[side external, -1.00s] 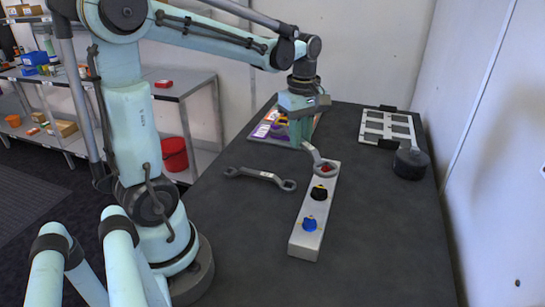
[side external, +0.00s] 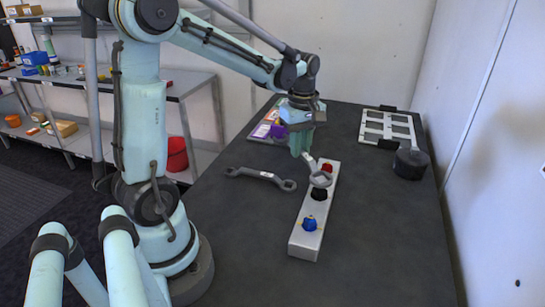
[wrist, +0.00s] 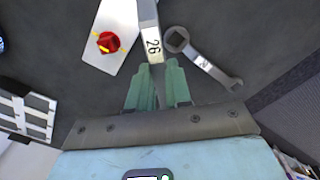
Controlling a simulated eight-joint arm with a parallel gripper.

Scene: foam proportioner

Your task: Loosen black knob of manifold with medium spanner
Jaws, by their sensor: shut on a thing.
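My gripper (side external: 303,148) is shut on the handle of a grey spanner (wrist: 149,30) marked 26; it points down over the manifold. In the side view the held spanner's ring end (side external: 320,179) hangs between the red knob and the black knob (side external: 319,194), close to the black one and seemingly above it. I cannot tell whether they touch. The manifold (side external: 309,240) is a pale bar on the table with red (side external: 327,166), black and blue (side external: 309,223) knobs. In the wrist view only the red knob (wrist: 108,42) shows; the black knob is out of view.
Another spanner (side external: 258,175) lies on the dark table left of the manifold. A grey frame (side external: 388,127) and a dark round object (side external: 410,163) are at the back right. A colourful tray (side external: 262,131) lies behind my gripper. The right front table is clear.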

